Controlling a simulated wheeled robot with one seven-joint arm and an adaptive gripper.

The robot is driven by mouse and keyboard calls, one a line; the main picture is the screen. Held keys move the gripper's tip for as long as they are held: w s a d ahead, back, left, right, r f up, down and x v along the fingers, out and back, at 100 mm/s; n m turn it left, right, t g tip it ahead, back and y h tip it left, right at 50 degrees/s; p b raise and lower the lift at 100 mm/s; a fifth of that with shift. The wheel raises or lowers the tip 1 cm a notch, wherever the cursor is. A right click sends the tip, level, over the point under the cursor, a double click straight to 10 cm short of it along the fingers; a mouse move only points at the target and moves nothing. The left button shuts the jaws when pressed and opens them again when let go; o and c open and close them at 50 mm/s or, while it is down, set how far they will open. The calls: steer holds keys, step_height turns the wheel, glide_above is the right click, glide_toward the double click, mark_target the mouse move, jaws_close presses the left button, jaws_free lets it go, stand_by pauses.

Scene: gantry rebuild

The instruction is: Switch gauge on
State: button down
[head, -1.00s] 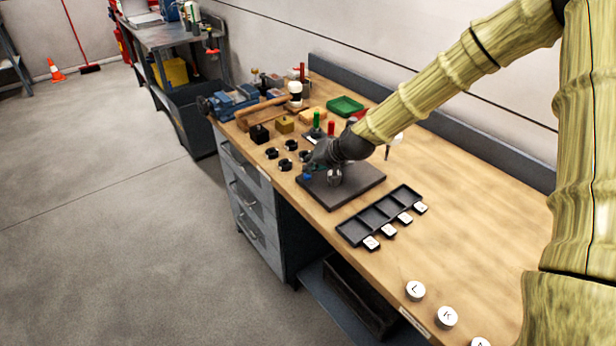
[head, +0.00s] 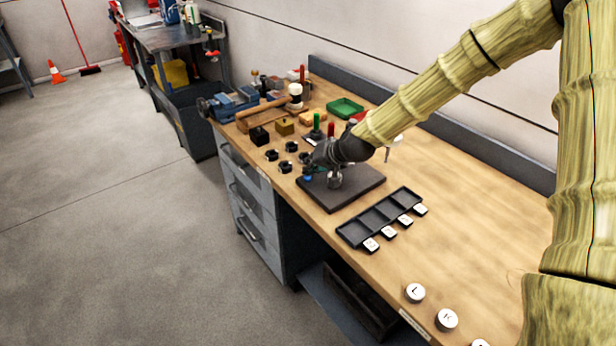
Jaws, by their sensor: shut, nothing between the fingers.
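My gripper (head: 318,167) is over the left part of a dark square plate (head: 362,192) on the workbench. Its fingers are small and dark here, and they are shut and empty. A small metallic cylinder-like piece (head: 335,179) shows just below the gripper, over the plate. A small blue spot (head: 308,178) shows at the plate's left edge, close to the fingertips. I cannot tell which of these belongs to the gauge, and no switch or display can be made out. My wrist hides part of this spot, and contact cannot be told.
A black compartment tray (head: 381,217) with white labelled tags is in front of the plate. Several black round pieces (head: 285,166) lie to the left. A green tray (head: 345,107) and a blue vise (head: 234,102) are further back.

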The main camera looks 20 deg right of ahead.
steer(key=shift+f, duration=0.2)
steer(key=shift+f+b, duration=0.25)
steer(key=shift+b, duration=0.05)
steer(key=shift+r, duration=0.15)
stand_by(0.3)
steer(key=shift+r+p, duration=0.3)
steer(key=shift+r+p, duration=1.95)
steer(key=shift+r, duration=1.05)
